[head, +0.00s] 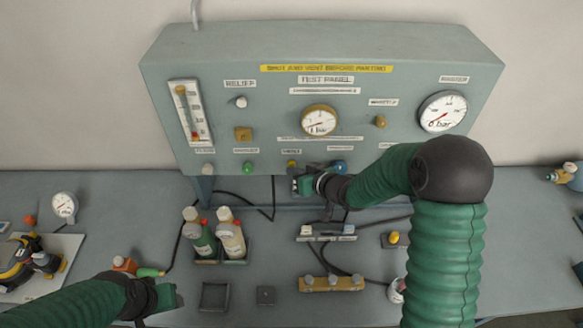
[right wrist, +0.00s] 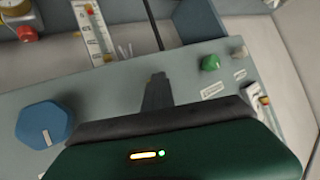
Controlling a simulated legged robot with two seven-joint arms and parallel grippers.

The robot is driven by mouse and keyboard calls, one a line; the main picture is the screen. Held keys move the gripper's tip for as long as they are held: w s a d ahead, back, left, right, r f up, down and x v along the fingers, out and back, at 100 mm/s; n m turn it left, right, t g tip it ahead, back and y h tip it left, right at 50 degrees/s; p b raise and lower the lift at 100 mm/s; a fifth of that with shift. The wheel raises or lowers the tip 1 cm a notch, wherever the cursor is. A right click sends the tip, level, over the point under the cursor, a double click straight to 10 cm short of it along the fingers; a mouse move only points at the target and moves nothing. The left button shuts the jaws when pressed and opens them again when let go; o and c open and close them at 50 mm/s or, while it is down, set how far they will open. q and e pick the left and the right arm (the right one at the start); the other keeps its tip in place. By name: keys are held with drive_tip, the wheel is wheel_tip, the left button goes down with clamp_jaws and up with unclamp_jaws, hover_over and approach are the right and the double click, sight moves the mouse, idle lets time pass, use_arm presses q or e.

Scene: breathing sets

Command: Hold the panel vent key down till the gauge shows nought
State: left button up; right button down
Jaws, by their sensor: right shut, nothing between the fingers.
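The grey-green test panel (head: 220,90) stands at the back of the bench. A small yellow key (head: 291,164) is on its lower front, between a green knob (head: 247,168) and a blue knob (head: 340,167). My right gripper (head: 297,184) is shut and empty, just below and in front of the yellow key. In the right wrist view its fingers (right wrist: 156,84) cover that spot; I cannot tell whether they touch the key. The brass-rimmed centre gauge (head: 319,120) has its needle pointing left; its exact reading is too small. My left gripper (head: 168,297) is low at the left, its jaws unclear.
A white-rimmed gauge (head: 443,111) is at the panel's right. Two bottles (head: 231,240) stand in a rack below the panel. Dark hoses, a brass manifold (head: 331,284) and an empty tray (head: 215,296) lie on the bench. My right arm covers part of the bench.

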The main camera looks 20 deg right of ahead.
idle(0.8)
drive_tip(key=shift+s+a+f, duration=0.1)
drive_tip(key=shift+s+a, duration=0.1)
drive_tip(key=shift+s, duration=0.7)
drive_tip(key=s, duration=0.1)
drive_tip(key=s+a, duration=0.1)
drive_tip(key=s, duration=0.1)
drive_tip(key=s+b, duration=0.1)
drive_tip(key=s, duration=0.1)
drive_tip(key=shift+a, duration=0.25)
drive_tip(key=shift+w, duration=0.15)
